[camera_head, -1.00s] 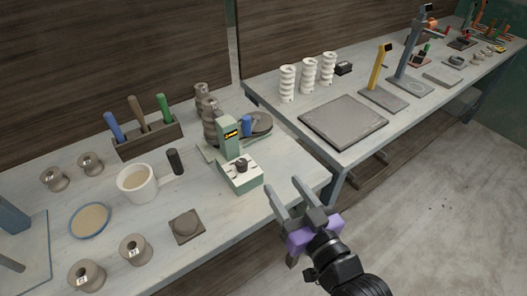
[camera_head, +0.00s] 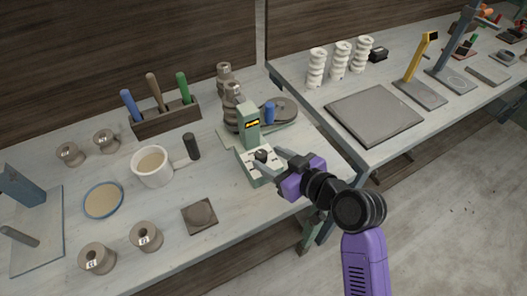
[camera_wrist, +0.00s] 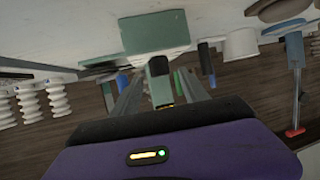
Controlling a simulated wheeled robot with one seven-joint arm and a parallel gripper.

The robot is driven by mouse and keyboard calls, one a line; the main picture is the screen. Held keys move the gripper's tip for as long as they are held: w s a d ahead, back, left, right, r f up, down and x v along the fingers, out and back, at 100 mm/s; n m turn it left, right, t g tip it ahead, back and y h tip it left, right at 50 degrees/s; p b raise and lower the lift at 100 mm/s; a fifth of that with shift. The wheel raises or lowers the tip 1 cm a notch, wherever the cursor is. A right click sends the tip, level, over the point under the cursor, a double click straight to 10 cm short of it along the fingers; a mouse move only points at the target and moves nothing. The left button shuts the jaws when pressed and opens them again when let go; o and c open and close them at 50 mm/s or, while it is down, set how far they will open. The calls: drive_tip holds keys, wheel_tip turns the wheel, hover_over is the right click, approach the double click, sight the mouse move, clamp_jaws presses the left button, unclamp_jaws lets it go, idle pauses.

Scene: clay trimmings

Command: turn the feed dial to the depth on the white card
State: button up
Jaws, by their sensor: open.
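The feed dial is a small black knob (camera_head: 261,155) on the pale top of a green box at the front of the green machine (camera_head: 249,128). In the wrist view the black knob (camera_wrist: 158,66) shows between the two fingers, below the green box (camera_wrist: 155,33). My gripper (camera_head: 266,159) is open, with its fingertips at either side of the knob. I cannot tell whether they touch it. The dial's marks are too small to read. I cannot make out a separate white card with a depth on it.
A blue-handled round grey piece (camera_head: 283,110) and stacked brown spools (camera_head: 233,98) stand behind the machine. A second table with a grey slab (camera_head: 375,115) is right.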

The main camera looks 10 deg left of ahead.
sight(263, 155)
drive_tip(key=shift+x, duration=2.1)
drive_tip(key=shift+c, duration=0.4)
clamp_jaws()
